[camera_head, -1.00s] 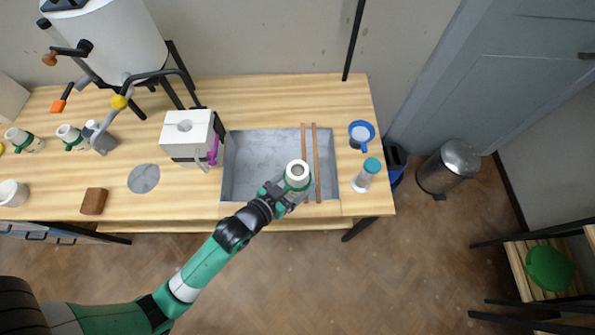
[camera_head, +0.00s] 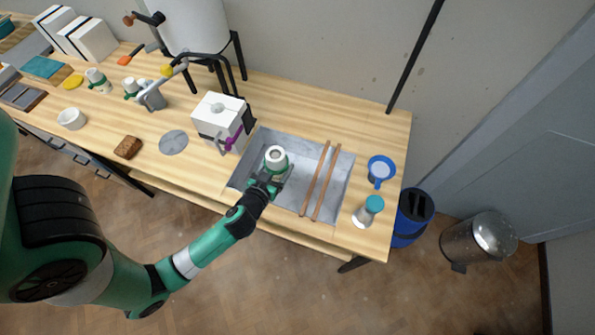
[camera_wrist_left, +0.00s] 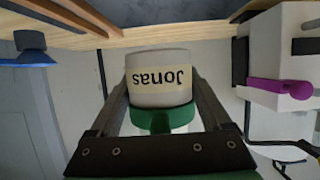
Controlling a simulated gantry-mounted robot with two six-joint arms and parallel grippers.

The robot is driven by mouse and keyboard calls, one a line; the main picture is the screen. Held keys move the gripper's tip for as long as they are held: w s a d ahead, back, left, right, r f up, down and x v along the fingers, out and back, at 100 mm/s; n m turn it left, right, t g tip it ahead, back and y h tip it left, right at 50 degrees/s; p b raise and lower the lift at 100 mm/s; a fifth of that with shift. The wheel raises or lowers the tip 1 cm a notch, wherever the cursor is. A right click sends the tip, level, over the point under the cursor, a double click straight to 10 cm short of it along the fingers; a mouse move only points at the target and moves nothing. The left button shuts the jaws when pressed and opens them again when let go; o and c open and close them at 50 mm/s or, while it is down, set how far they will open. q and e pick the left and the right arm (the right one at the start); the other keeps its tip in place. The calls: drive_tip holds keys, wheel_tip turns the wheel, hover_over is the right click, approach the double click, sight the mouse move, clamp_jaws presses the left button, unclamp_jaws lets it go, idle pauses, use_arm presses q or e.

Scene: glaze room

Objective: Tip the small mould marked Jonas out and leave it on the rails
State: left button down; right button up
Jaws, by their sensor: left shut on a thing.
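What is inside the mould cannot be seen. My right gripper is not in view.
A white block mould (camera_head: 215,117) with a purple clamp (camera_head: 234,140) stands left of the sink. A blue jug (camera_head: 381,168) and a teal-topped bottle (camera_head: 368,212) stand right of the rails. A grey disc (camera_head: 173,142) and a brown block (camera_head: 128,147) lie on the left.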

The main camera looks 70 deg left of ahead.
sight(282, 173)
use_arm(q)
drive_tip(key=n+t+h, duration=0.1)
drive_tip(key=n, duration=0.1)
drive_tip(key=w+d+n+t+p, duration=0.1)
drive_tip(key=shift+w+r+n+h, duration=0.1)
drive_tip(key=shift+n+h, duration=0.3)
drive_tip(key=shift+w+d+r+n+t+p, duration=0.2)
drive_tip(key=shift+w+d+n+t+p, duration=0.1)
drive_tip(key=shift+n+t+p, duration=0.45)
drive_tip(key=n+p, duration=0.1)
drive_tip(key=n+t+h+p, duration=0.1)
drive_tip(key=shift+w+d+p, duration=0.3)
drive_tip(key=w+d+f+n+t+y+b, duration=0.1)
drive_tip(key=w+d+n+y+b, duration=0.2)
drive_tip(key=n+b, duration=0.9)
drive_tip(key=w+d+f+n+y+b, duration=0.2)
drive_tip(key=n+y+b, duration=0.4)
drive_tip(key=n+b, duration=0.7)
drive_tip(key=shift+w+d+n+t, duration=0.35)
drive_tip(key=shift+w+d+n, duration=0.6)
drive_tip(key=shift+n, duration=0.9)
